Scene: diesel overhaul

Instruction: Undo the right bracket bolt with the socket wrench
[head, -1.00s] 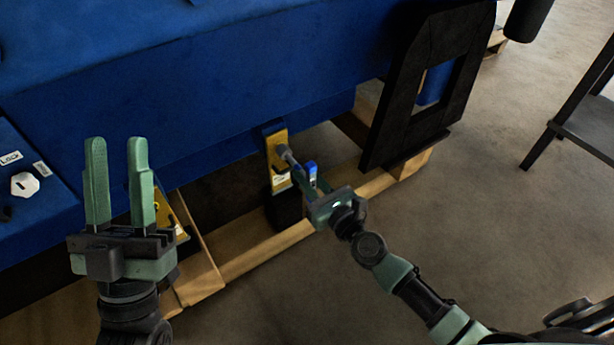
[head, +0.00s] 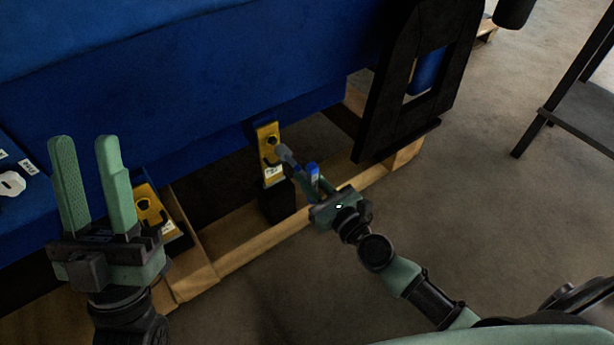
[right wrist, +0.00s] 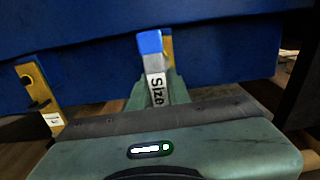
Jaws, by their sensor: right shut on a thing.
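The right yellow bracket (head: 268,165) stands upright below the blue engine side, with dark marks on its face; I cannot tell whether a bolt is in it. My right gripper (head: 306,184) is shut on the socket wrench, which has a grey socket end (head: 284,153) and a blue end (head: 312,169). The socket end appears just right of the bracket, seemingly apart from it. In the right wrist view the wrench (right wrist: 153,65) stands between the fingers with a "Size" label, and a yellow bracket (right wrist: 40,95) is at left. My left gripper (head: 86,142) is open and empty.
A second yellow bracket (head: 150,208) is behind my left gripper. A wooden pallet beam (head: 255,252) runs under the engine. A black frame (head: 376,130) stands to the right. A dark stand (head: 580,115) is at far right. Concrete floor in front is clear.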

